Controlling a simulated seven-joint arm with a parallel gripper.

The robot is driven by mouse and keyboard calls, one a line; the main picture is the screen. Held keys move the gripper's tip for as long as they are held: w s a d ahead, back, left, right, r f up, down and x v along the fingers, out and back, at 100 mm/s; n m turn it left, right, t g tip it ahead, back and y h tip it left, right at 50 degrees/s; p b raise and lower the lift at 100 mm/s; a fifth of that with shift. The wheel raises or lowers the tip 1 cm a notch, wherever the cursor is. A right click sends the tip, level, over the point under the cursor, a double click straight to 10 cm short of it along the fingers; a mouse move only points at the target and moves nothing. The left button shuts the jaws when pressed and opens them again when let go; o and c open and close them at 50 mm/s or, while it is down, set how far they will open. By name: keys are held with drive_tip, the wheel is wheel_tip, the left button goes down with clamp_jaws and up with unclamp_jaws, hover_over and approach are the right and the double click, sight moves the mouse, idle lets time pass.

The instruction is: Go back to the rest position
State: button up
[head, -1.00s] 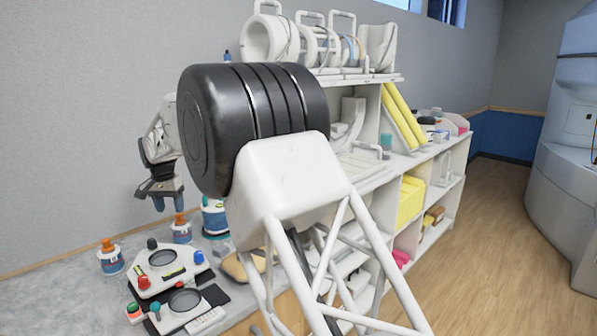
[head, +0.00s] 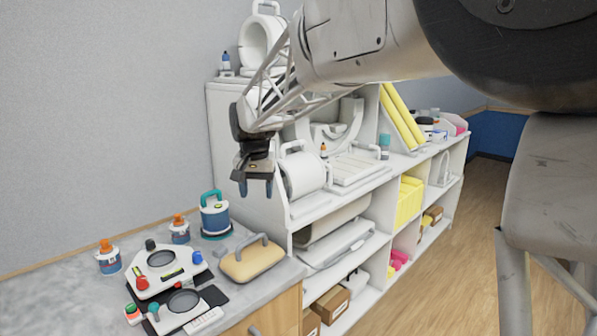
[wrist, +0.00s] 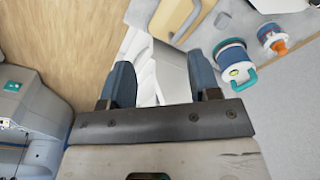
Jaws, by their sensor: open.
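My gripper (head: 256,186) hangs with its fingers pointing down in front of the left part of the white shelf unit (head: 222,125). It is above the counter and apart from everything below. In the wrist view my gripper (wrist: 165,85) is open, with two blue-grey fingers spread and nothing between them. My arm reaches in from the upper right of the head view.
A teal-handled jar (head: 215,215) and a tan padded block with a handle (head: 252,260) stand on the grey counter (head: 60,285) below. Two orange-capped bottles (head: 108,258) and white control devices (head: 165,270) are at the left. Wooden floor lies right of the shelves.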

drive_tip(key=s+d, duration=1.8)
drive_tip(key=d, duration=0.1)
drive_tip(key=s+d+f, duration=0.3)
drive_tip(key=s, duration=0.4)
drive_tip(key=s+d+f+t, duration=0.1)
drive_tip(key=s+d+f, duration=0.1)
drive_tip(key=s, duration=0.5)
drive_tip(key=s+d+f, duration=0.3)
drive_tip(key=s+d, duration=0.2)
drive_tip(key=s, duration=0.3)
drive_tip(key=shift+f+t, duration=0.3)
drive_tip(key=shift+w+a, duration=0.15)
drive_tip(key=shift+w, duration=0.05)
drive_tip(key=w+a+r, duration=0.2)
drive_tip(key=w+a, duration=1)
drive_tip(key=a, duration=1)
drive_tip(key=w+a+r, duration=0.2)
drive_tip(key=w+a, duration=1.1)
drive_tip(key=a, duration=0.9)
drive_tip(key=w+a+r, duration=0.2)
drive_tip(key=w+a, duration=1.1)
drive_tip(key=a, duration=0.9)
drive_tip(key=shift+w, duration=0.15)
